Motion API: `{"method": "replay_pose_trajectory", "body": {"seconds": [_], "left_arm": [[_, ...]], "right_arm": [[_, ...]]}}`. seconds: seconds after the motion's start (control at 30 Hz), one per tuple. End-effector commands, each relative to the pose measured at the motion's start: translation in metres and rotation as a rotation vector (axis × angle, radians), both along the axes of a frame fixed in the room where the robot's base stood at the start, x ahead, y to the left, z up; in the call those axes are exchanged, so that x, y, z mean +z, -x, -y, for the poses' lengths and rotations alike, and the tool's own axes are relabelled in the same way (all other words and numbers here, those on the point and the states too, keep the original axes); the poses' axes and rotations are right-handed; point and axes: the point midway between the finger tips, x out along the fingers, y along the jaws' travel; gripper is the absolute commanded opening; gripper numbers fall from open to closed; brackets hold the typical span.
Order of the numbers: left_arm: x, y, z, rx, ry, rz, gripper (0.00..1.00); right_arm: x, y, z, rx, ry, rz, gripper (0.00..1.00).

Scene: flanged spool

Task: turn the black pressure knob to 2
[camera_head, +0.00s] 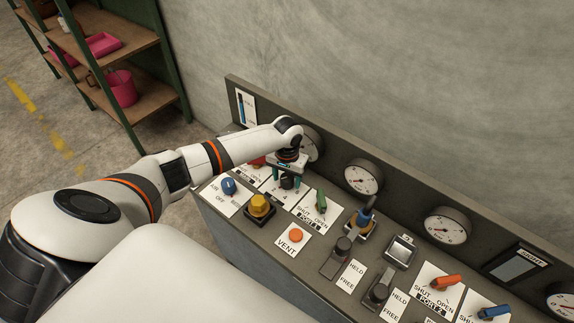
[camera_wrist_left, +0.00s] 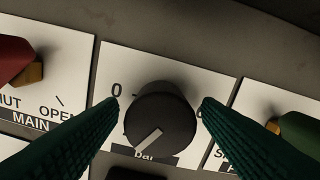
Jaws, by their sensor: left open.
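The black pressure knob (camera_wrist_left: 165,112) stands on a white plate (camera_wrist_left: 205,70) marked 0 and bar in the left wrist view. The white line on its top slants toward the lower left of that view. A 0 shows at its upper left; the 2 mark cannot be made out. In the head view the knob (camera_head: 288,183) is partly covered by my left gripper (camera_head: 287,178). The gripper is open, its two dark green fingers on either side of the knob, with slight gaps visible in the wrist view. My right gripper is not in view.
A red handle (camera_wrist_left: 14,58) on the MAIN plate and a green handle (camera_head: 320,200) flank the knob. A blue knob (camera_head: 228,186), a yellow knob (camera_head: 260,206) and an orange VENT button (camera_head: 296,235) sit nearer. Gauges (camera_head: 363,178) line the back panel.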

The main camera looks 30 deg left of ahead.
Motion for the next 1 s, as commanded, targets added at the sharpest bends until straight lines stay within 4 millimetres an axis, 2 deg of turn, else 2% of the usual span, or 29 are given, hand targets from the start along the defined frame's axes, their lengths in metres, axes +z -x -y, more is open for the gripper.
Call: {"method": "replay_pose_trajectory", "body": {"seconds": [0.23,0.7,0.83,1.0], "left_arm": [[0.01,-0.001,0.0,0.0,0.0,0.003,0.59],[0.1,-0.001,0.0,0.0,0.001,0.003,0.59],[0.114,0.0,0.0,0.0,0.0,0.001,0.59],[0.12,0.0,0.0,0.0,0.0,0.0,0.59]], "right_arm": [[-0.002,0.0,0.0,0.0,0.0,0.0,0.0],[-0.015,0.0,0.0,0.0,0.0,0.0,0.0],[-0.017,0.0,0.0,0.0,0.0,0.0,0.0],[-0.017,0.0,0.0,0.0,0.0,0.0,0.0]]}}
